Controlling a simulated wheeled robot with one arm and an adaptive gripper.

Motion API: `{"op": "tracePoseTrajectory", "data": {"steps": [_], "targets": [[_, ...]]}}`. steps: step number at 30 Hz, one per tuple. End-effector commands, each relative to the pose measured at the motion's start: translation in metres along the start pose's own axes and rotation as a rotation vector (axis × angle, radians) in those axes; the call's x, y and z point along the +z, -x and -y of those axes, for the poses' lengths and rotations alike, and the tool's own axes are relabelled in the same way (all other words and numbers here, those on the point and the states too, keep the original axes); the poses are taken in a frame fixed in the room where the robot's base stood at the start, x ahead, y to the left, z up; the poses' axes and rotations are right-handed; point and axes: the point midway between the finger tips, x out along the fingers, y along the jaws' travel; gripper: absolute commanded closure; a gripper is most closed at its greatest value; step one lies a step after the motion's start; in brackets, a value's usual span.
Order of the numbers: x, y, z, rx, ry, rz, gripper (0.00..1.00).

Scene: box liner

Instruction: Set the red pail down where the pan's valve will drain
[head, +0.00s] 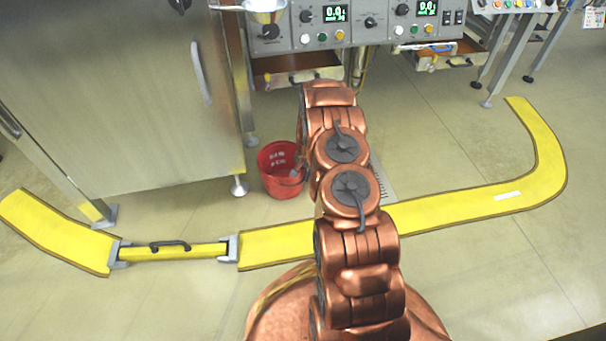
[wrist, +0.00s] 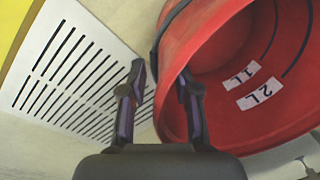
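The red pail (head: 281,171) stands upright, apparently on the floor, right of the steel cabinet's foot, with white lettering on its side. In the wrist view the pail (wrist: 225,95) fills the right side, its mouth showing inner labels "1L" and "2L". My gripper (wrist: 162,75) is at the pail's rim, one finger on each side of it. The fingers are apart, and a gap shows between the left finger and the wall. A dark handle runs along the pail's outside. In the head view my arm hides most of the gripper. I cannot make out the pan's valve.
A white slotted floor drain (wrist: 75,75) lies left of the pail in the wrist view, and its edge shows beside my arm (head: 388,187). A yellow floor barrier (head: 450,208) curves across the front. The steel cabinet (head: 130,100) stands left; control panels (head: 325,25) are behind.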

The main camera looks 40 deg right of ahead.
Motion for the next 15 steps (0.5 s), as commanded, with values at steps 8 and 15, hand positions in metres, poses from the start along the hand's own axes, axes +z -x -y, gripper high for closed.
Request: {"op": "tracePoseTrajectory", "data": {"steps": [8, 15], "targets": [[0.0, 0.005, 0.0, 0.0, 0.0, 0.0, 0.69], [0.001, 0.037, 0.0, 0.001, 0.0, 0.002, 0.69]]}}
